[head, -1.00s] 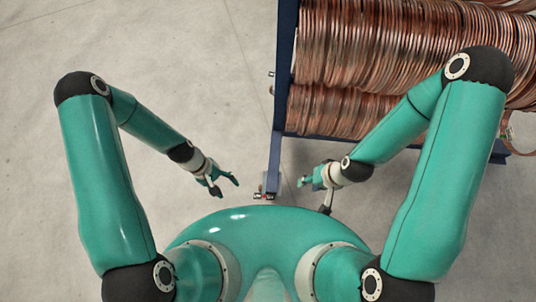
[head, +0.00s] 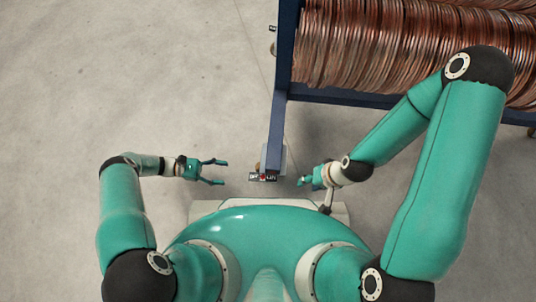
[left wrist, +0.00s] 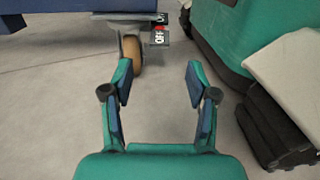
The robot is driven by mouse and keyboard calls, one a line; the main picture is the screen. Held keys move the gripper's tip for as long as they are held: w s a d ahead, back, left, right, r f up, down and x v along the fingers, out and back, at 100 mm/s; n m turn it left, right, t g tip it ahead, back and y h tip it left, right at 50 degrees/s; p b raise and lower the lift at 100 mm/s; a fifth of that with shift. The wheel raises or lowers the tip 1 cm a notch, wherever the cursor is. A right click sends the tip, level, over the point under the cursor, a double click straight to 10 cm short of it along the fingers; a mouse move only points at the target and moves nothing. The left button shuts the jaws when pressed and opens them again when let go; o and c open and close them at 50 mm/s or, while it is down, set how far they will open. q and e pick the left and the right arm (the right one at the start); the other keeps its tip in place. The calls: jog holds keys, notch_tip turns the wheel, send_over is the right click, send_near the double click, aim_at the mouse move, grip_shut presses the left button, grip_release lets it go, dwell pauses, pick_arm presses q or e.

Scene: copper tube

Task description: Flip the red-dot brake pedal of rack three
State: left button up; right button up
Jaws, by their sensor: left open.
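The brake pedal (head: 263,178) is at the near end of the rack's blue foot in the head view. It shows dark plates with white lettering and a small red spot. In the left wrist view the pedal (left wrist: 159,37) reads ON and OFF, beside a tan caster wheel (left wrist: 131,53). My left gripper (head: 221,172) is open and empty, pointing right at the pedal, with a gap between. In the left wrist view its open fingers (left wrist: 158,75) frame bare floor short of the wheel and pedal. My right gripper (head: 303,182) is right of the pedal; its jaw state is unclear.
The blue rack frame (head: 283,75) carries copper tube coils (head: 380,50) at the upper right. My green base is close to the pedal's right in the left wrist view. The concrete floor (head: 130,80) on the left is clear.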

pick_arm(q)
jog(key=d, duration=0.5)
jog(key=s+d+p, duration=0.1)
jog(key=d, duration=1)
jog(key=shift+s+d, duration=0.25)
jog(key=shift+d, duration=0.05)
